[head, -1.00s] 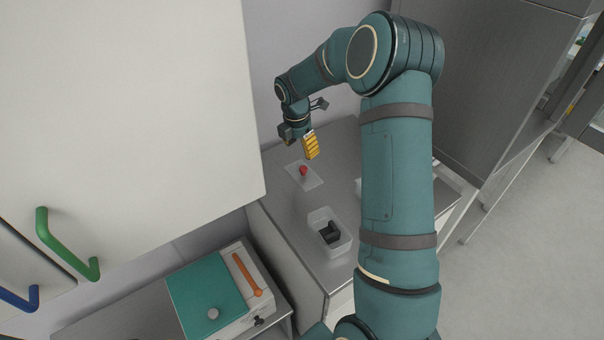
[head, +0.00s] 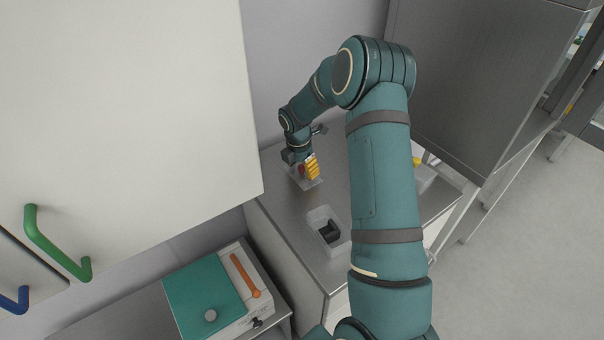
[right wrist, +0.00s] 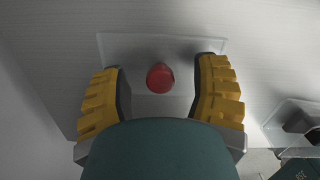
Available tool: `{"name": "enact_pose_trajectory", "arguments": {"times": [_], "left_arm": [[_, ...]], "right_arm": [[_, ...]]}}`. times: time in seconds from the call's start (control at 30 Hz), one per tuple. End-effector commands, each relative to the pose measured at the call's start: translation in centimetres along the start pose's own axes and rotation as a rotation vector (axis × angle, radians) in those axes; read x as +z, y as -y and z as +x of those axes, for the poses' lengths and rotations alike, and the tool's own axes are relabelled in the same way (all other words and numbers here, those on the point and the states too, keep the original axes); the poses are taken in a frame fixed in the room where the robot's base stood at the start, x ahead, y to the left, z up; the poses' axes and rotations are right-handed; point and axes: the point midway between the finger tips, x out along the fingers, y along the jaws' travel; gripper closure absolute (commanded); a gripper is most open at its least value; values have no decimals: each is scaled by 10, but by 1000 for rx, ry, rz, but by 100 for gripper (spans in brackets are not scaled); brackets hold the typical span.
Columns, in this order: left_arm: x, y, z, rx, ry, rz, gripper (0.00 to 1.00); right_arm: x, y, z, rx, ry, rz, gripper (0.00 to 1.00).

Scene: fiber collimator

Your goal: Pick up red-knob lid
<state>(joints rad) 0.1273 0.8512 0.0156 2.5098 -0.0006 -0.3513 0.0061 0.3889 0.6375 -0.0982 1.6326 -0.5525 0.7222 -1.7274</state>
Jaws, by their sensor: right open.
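The lid (right wrist: 135,48) is a pale, see-through rectangle with a round red knob (right wrist: 160,78) at its middle. It lies flat on the metal counter. In the head view the red knob (head: 301,169) shows just beside the yellow fingers, and the lid (head: 312,184) is partly covered by my gripper. My right gripper (right wrist: 160,88) is open, with one yellow ribbed finger on each side of the knob and a gap to it on both sides. In the head view my right gripper (head: 307,168) is low over the lid. My left gripper is not in view.
A clear open bin (head: 341,246) with a dark object (head: 329,232) stands on the counter (head: 283,222) nearer to me. Another clear container (head: 425,180) with something yellow (head: 416,161) is partly behind my arm. A wall cabinet (head: 120,100) hangs at the left.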

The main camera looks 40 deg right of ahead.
Motion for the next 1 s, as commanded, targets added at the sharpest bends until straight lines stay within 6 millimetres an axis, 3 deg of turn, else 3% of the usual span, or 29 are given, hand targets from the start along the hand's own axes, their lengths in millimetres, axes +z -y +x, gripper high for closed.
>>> {"name": "enact_pose_trajectory", "arguments": {"times": [0.07, 0.2, 0.23, 0.27, 0.67, 0.77, 1.0], "left_arm": [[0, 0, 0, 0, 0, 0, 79], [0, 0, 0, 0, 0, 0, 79], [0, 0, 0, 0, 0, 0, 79], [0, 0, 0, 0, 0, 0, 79], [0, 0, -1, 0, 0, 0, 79], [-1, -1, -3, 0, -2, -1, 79], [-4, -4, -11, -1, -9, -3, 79]], "right_arm": [[0, 0, 0, 0, 0, 0, 37], [0, 0, -1, 0, 0, 0, 86], [0, 0, -1, 0, 0, 0, 96], [0, 0, -1, 0, 0, 0, 100], [0, 0, -3, 0, 0, 0, 100], [2, 0, -14, 1, 1, 0, 100], [8, 0, -60, 3, 1, 0, 100]]}}
